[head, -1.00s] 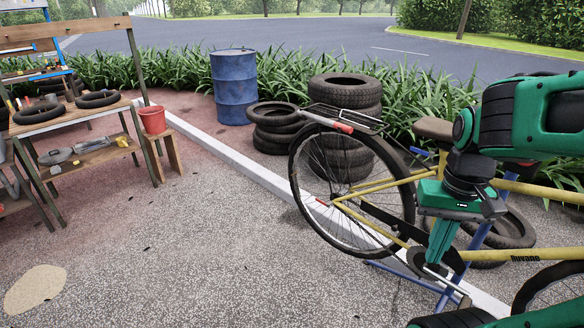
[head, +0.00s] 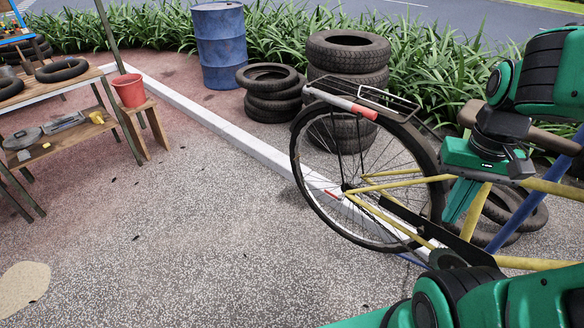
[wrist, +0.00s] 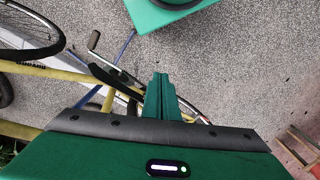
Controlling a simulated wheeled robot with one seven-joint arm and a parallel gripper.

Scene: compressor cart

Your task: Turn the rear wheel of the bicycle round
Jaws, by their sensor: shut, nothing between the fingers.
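The bicycle's rear wheel (head: 347,187) stands upright in the head view, right of centre, with a black tyre, thin spokes and a rack above it. The yellow bicycle frame (head: 400,181) runs right from its hub. My gripper (head: 452,218) points down just right of the wheel, by the frame. Its green fingers are shut with nothing between them, and I see no contact with the tyre. In the wrist view the shut fingers (wrist: 158,94) are over the frame and crank area. A wheel (wrist: 50,48) at that view's upper left is partly cut off. My gripper hides part of the bicycle.
Stacked tyres (head: 345,60) and a blue drum (head: 219,45) stand behind the wheel, before plants. A pale kerb (head: 220,130) passes behind it. A wooden bench (head: 80,85) and red bucket (head: 129,90) are at left.

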